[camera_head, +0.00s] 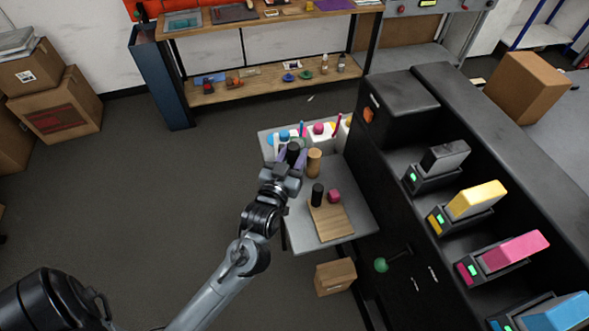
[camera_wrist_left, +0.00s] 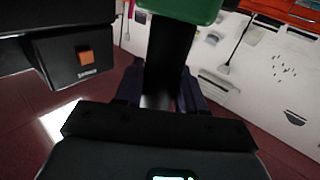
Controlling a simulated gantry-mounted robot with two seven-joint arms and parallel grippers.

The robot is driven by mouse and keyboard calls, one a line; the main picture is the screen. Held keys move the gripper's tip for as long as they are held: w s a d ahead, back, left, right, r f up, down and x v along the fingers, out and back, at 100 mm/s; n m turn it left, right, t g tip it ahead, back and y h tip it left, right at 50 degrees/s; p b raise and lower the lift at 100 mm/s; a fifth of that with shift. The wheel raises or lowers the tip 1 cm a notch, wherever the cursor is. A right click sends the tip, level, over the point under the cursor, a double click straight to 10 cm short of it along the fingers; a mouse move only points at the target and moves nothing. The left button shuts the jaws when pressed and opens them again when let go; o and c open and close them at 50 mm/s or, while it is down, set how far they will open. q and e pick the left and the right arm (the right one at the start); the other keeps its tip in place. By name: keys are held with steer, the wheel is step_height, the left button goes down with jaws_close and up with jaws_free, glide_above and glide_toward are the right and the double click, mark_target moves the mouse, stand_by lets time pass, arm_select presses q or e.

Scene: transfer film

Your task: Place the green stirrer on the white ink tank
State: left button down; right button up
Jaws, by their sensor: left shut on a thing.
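In the wrist view, the thing in my left gripper has a dark shaft (camera_wrist_left: 168,60) and a green end, which I take as the green stirrer (camera_wrist_left: 185,8). The shaft is between my left gripper's fingers (camera_wrist_left: 160,100). In the head view, my left gripper (camera_head: 292,156) is shut over the back left of the grey table, near a white rack (camera_head: 266,147) with coloured items. The gripper partly covers the held stirrer and part of the rack. I cannot tell which white part is the white ink tank. My right gripper is not in view.
The grey table (camera_head: 357,213) carries a wooden board (camera_head: 333,224) with a black cylinder (camera_head: 317,195) and a magenta block (camera_head: 334,196). A tan cylinder (camera_head: 314,162) stands beside the gripper. A black machine (camera_head: 410,262) with coloured cartridges flanks the table's right side.

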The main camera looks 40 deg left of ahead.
arm_select(q)
step_height(320, 180, down, 3)
steer(key=shift+s+r, duration=0.1)
steer(key=shift+s, duration=0.05)
steer(key=shift+w+d+f, duration=0.1)
steer(key=shift+w+f, duration=0.05)
steer(key=shift+f, duration=0.9)
steer(key=shift+w+f, duration=0.1)
steer(key=shift+f, duration=1)
steer(key=c, duration=0.7)
jaws_free()
steer(key=shift+f, duration=0.1)
steer(key=shift+o, duration=0.2)
